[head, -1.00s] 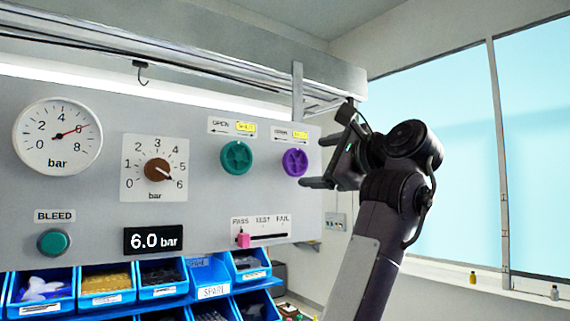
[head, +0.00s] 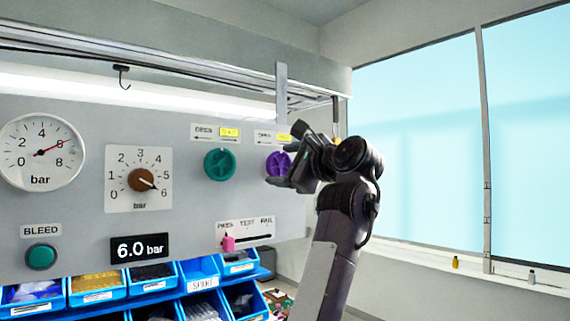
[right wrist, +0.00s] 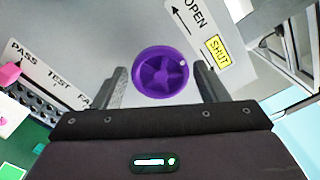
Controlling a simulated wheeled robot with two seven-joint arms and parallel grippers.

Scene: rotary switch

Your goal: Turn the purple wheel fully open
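The purple wheel (head: 277,163) is on the grey panel, right of the green wheel (head: 220,164); my right gripper partly covers it in the head view. In the right wrist view the purple wheel (right wrist: 162,72) shows whole, with a small pale dot near its upper right rim. My right gripper (head: 276,166) is open, its fingers (right wrist: 160,80) apart on either side of the wheel. I cannot tell whether they touch it. A label above reads OPEN (right wrist: 195,14) with an arrow, beside a yellow SHUT tag (right wrist: 218,50). My left gripper is not in view.
The panel also holds a gauge (head: 41,152), a pressure knob (head: 142,180), a BLEED button (head: 41,257), a 6.0 bar display (head: 139,248) and a pink slider (head: 228,242). Blue bins (head: 202,274) stand below. A vertical metal post (head: 281,90) rises above the purple wheel.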

